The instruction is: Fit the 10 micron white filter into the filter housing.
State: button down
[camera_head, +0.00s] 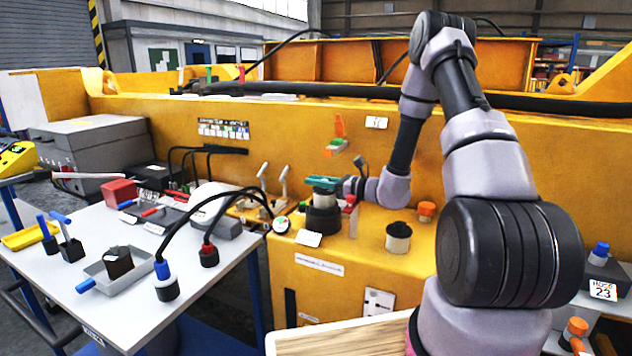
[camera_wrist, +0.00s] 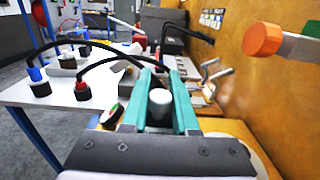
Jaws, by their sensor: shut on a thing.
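My gripper (camera_head: 322,182) has teal fingers and is over the yellow ledge; its fingers also show in the wrist view (camera_wrist: 161,115). It is shut on the white filter (camera_wrist: 160,103), a pale cylinder standing between the fingers. In the head view the filter (camera_head: 325,198) shows as a pale band under the fingers. Directly below it is a black round cup (camera_head: 323,221), which looks like the filter housing. The filter's lower end meets or enters the cup; I cannot tell how deep. The 10 micron marking is not readable.
A dark cylinder with a pale band (camera_head: 398,238) stands on the ledge to the right, near an orange-capped part (camera_head: 426,211). A red-and-white upright part (camera_head: 350,214) is close beside the cup.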

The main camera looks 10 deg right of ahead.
jog(key=shift+s+a+r, duration=0.3)
jog(key=shift+r, duration=0.25)
jog(key=shift+w+d+r, duration=0.1)
jog(key=shift+r, duration=0.7)
dwell(0.5)
jog(key=shift+f, duration=1.3)
jog(key=c, duration=0.6)
grip_release()
jog(key=shift+f, duration=0.1)
notch_tip(320, 180, up, 10)
jog(key=shift+w+d, duration=0.1)
jog(key=shift+w, duration=0.05)
